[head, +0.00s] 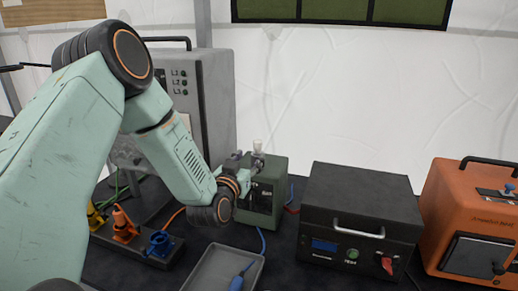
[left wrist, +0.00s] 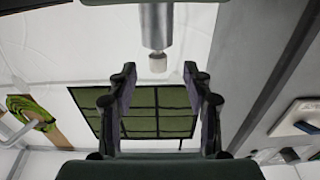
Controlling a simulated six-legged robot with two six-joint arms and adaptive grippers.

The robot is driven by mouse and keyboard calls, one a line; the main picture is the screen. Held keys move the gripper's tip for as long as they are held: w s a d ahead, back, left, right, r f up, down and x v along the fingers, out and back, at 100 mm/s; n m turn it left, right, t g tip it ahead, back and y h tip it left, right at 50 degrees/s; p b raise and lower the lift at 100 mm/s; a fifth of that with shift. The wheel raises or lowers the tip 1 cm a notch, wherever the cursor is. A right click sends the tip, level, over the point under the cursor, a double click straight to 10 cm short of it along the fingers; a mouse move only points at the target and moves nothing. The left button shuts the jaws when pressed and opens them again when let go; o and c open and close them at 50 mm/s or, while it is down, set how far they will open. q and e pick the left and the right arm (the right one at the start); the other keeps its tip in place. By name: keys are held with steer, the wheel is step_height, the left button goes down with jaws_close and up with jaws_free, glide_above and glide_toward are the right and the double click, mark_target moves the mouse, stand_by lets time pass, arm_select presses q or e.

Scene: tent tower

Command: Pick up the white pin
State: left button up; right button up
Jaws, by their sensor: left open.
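The white pin (head: 257,145) is a small pale upright piece above the green box (head: 265,192) in the head view. In the left wrist view a white tip (left wrist: 157,62) shows at the end of a grey metal cylinder (left wrist: 156,25). My left gripper (head: 247,160) is at the top of the green box, close to the pin. In the left wrist view its two fingers (left wrist: 158,82) are spread, with the white tip in the gap between them and apart from both. Part of the green box is hidden behind my left arm. My right gripper is not in view.
A tall grey cabinet (head: 215,90) stands behind my left arm. A black box with a handle (head: 360,205) and an orange case (head: 450,205) stand to the right. A grey tray (head: 210,272) with a blue-handled tool lies in front. Coloured connectors (head: 125,222) and cables are at left.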

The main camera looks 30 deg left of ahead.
mark_target(257, 148)
arm_select(q)
steer(key=shift+w+d+r, duration=0.2)
steer(key=shift+w+r, duration=0.05)
steer(key=shift+w, duration=0.4)
steer(key=x, duration=0.4)
steer(key=shift+w+a+f+p, duration=0.1)
steer(key=shift+w+a+p, duration=0.2)
steer(key=shift+a, duration=0.15)
steer(key=shift+w, duration=0.25)
steer(key=shift+w+d+r, duration=0.15)
steer(key=shift+r, duration=0.1)
steer(key=shift+w+f, duration=0.1)
steer(key=shift+w, duration=0.1)
steer(key=shift+w+a+f, duration=0.1)
steer(key=shift+a+f, duration=0.05)
steer(key=shift+a, duration=0.05)
steer(key=shift+c, duration=1.3)
steer(key=c, duration=0.3)
steer(key=shift+d+r, duration=0.2)
steer(key=shift+c, duration=1.4)
steer(key=shift+a, duration=0.1)
jaws_close()
